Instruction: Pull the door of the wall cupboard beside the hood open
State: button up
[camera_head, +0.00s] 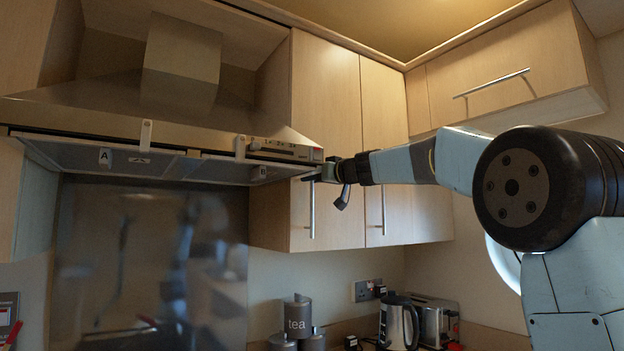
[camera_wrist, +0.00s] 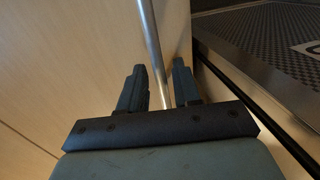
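The wall cupboard door (camera_head: 325,90) beside the hood is pale wood and looks shut. Its upright metal bar handle (camera_head: 312,215) is near the door's lower left. In the wrist view the handle (camera_wrist: 150,40) runs down between the two dark fingers of my gripper (camera_wrist: 160,80). The fingers are apart, with a gap visible on each side of the bar. In the head view my gripper (camera_head: 327,188) is at the handle's upper part and hides some of it. Whether a finger touches the bar or door is not clear.
The steel hood (camera_head: 190,125) is close to the left of my gripper; its underside filter (camera_wrist: 275,45) shows in the wrist view. A second door with an upright handle (camera_head: 383,210) is to the right. A kettle (camera_head: 398,322) and canisters (camera_head: 298,316) stand below.

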jog(key=shift+w+a, duration=0.2)
jog(key=shift+a, duration=0.05)
grip_shut()
jog(key=shift+d, duration=0.15)
dwell(0.4)
